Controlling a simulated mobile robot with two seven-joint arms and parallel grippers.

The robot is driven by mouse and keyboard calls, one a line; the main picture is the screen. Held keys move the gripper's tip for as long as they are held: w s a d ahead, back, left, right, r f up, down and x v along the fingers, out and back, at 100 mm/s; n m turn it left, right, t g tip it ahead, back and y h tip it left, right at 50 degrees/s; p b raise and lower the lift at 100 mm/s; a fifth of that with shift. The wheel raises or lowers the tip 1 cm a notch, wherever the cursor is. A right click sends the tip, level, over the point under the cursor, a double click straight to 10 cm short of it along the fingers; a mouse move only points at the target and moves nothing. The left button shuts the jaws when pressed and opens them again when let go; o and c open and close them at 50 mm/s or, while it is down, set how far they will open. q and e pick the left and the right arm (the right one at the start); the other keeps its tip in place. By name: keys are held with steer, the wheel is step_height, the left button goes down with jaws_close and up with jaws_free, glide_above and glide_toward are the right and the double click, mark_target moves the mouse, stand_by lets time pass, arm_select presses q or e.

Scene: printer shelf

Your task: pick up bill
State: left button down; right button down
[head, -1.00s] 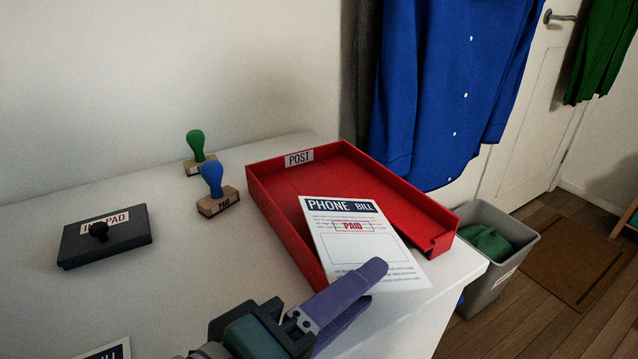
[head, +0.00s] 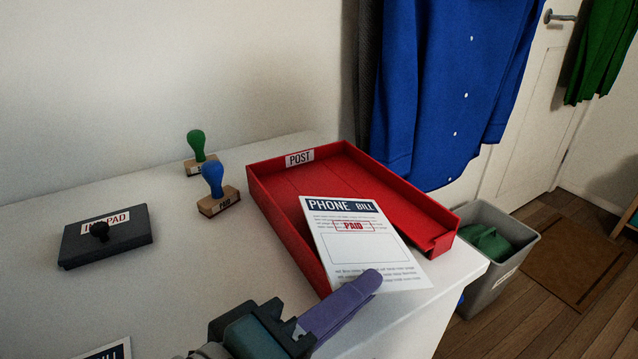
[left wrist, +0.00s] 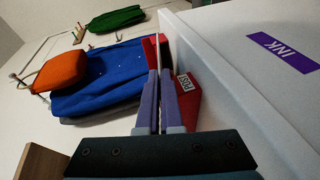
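A white phone bill (head: 362,240) with a dark heading and a red PAID stamp rests tilted over the front of the red POST tray (head: 287,236), partly inside it. My left gripper (head: 372,282) is at the bill's lower edge, its purple fingers closed together there. In the left wrist view the two fingers (left wrist: 159,98) stand close together with the thin pale edge of the bill (left wrist: 158,57) between them. A second bill (head: 108,352) is partly cut off at the bottom left of the head view. My right gripper is in neither view.
A blue-handled stamp (head: 217,192) and a green-handled stamp (head: 198,150) stand left of the tray. A dark ink pad (head: 104,236) lies farther left on the white table. A grey bin (head: 503,258) stands beyond the table's right edge.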

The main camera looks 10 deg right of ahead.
arm_select(q)
step_height(320, 180, up, 20)
steer(key=p, duration=1.3)
